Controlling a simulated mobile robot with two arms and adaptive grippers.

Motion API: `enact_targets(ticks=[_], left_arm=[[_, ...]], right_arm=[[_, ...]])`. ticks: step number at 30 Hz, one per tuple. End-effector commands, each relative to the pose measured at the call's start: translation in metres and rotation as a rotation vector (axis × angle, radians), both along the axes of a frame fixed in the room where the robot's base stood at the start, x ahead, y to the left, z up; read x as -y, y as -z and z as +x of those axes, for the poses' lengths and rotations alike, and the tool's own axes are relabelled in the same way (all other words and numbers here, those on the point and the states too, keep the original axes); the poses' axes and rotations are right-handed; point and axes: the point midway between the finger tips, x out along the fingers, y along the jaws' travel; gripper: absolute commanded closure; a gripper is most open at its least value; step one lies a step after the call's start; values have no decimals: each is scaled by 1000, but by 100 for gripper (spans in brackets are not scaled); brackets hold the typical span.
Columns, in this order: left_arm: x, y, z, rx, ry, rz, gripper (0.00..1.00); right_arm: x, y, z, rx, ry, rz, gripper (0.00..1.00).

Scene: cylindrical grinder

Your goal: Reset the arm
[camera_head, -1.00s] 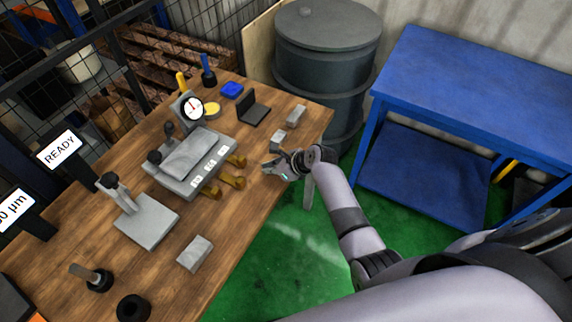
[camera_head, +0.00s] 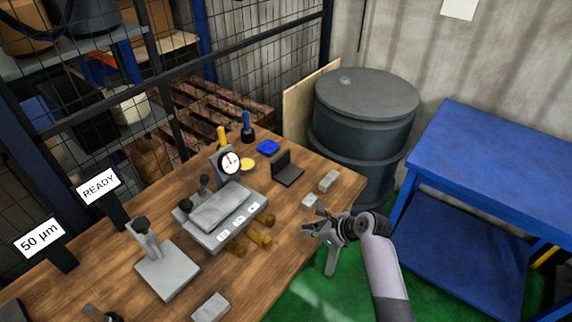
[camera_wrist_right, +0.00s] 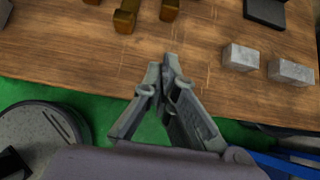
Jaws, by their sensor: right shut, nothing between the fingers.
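My right gripper (camera_head: 318,226) is at the right edge of the wooden workbench (camera_head: 292,220), with its arm coming in from the lower right. In the right wrist view its fingers (camera_wrist_right: 163,68) are together and empty, pointing at the bench edge. My left gripper is in neither current view. The grey grinder fixture (camera_head: 222,210) with brass knobs (camera_head: 262,240) is left of the right gripper, apart from it. The knobs also show at the top of the right wrist view (camera_wrist_right: 126,16).
Small metal blocks (camera_head: 328,181) lie just beyond the gripper. A grey stand (camera_head: 165,272) and a dial gauge (camera_head: 230,162) are on the bench. A grey drum (camera_head: 362,130) stands behind it. A blue table (camera_head: 490,160) is at right, with green floor (camera_head: 290,305) between.

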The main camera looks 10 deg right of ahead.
Motion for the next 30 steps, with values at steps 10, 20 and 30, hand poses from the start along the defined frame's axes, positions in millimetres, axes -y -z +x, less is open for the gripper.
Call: enact_targets(ticks=[10,20,30], left_arm=[[0,0,0,-1,0,0,60],[0,0,0,-1,1,0,60],[-1,0,0,-1,1,1,60]], right_arm=[[2,9,-40,82,-263,-259,100],[5,5,-162,308,-1202,-934,100],[7,-22,-238,454,-1885,-1235,100]])
